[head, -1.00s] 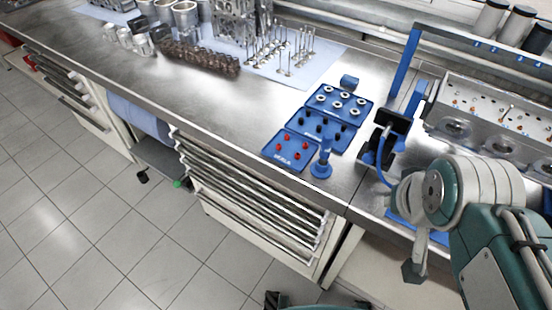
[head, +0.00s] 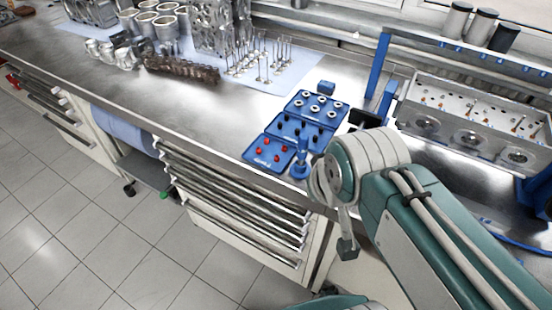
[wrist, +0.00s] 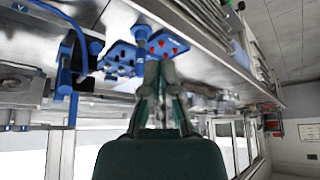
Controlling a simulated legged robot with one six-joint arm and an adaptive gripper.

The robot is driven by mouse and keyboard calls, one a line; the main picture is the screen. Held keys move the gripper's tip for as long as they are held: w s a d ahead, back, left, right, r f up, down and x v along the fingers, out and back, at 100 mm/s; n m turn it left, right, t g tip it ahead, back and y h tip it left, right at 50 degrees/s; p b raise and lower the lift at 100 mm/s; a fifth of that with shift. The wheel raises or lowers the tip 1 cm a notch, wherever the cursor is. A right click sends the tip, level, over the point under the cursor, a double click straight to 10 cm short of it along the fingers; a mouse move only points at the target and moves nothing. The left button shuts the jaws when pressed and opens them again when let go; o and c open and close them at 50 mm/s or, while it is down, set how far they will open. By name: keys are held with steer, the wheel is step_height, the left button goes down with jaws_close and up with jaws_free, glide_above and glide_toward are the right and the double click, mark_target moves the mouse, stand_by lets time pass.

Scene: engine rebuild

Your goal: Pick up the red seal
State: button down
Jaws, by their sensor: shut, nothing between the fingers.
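Several small red seals (head: 265,152) sit in the front blue tray (head: 254,160) on the metal workbench, left of my arm in the head view. In the wrist view, the red seals (wrist: 168,47) show in the blue tray just beyond the fingertips. My gripper (wrist: 160,64) points toward that tray with its fingers close together and nothing between them. It appears apart from the seals, but the exact gap is hard to tell. In the head view, I cannot clearly make out the fingers.
Blue trays with black seals (head: 298,130) and pale rings (head: 318,108) adjoin behind. A blue upright tool (head: 301,160) stands beside the red-seal tray. An engine head (head: 465,135) lies right; valves (head: 262,65) stand behind left. The bench's front left is clear.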

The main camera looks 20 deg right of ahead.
steer(key=c, duration=1.3)
jaws_free()
steer(key=shift+c, duration=0.2)
steer(key=o, duration=0.8)
steer(key=shift+w+r, duration=0.1)
steer(key=shift+w, duration=0.2)
steer(key=n+g, duration=0.4)
glide_above(277, 160)
steer(key=shift+y, duration=0.3)
steer(key=f, duration=1.3)
steer(key=shift+s+d+f, duration=0.15)
steer(key=shift+d+f, duration=0.1)
steer(key=f, duration=0.2)
steer(key=w+f, duration=0.1)
steer(key=f, duration=0.1)
steer(key=shift+f, duration=0.1)
steer(key=shift+a+f, duration=0.1)
